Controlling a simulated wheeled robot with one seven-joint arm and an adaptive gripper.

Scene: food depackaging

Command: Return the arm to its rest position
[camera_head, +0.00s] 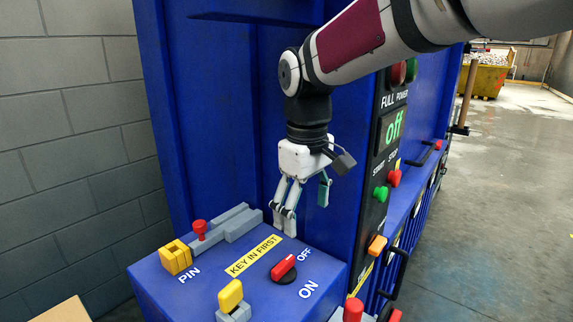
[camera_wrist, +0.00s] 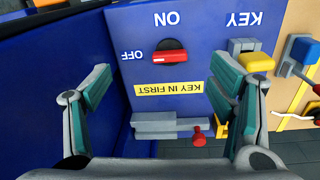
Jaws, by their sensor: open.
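My gripper (camera_head: 306,202) hangs from my arm above the back part of the blue control box, fingers pointing down, open and empty. In the wrist view my gripper (camera_wrist: 165,95) shows its two green-padded fingers spread wide at left and right, with nothing between them. Below it are the red rotary switch (camera_head: 284,269), marked OFF and ON, and the yellow KEY IN FIRST label (camera_head: 254,256). The red switch also shows in the wrist view (camera_wrist: 169,56). My arm reaches in from the upper right.
On the box are a grey bolt with a red knob (camera_head: 200,228), a yellow block (camera_head: 175,257) by PIN and a yellow key (camera_head: 231,294). A tall blue machine wall stands close behind my gripper. A button panel (camera_head: 380,192) reading "off" is at right. Open floor (camera_head: 500,200) lies farther right.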

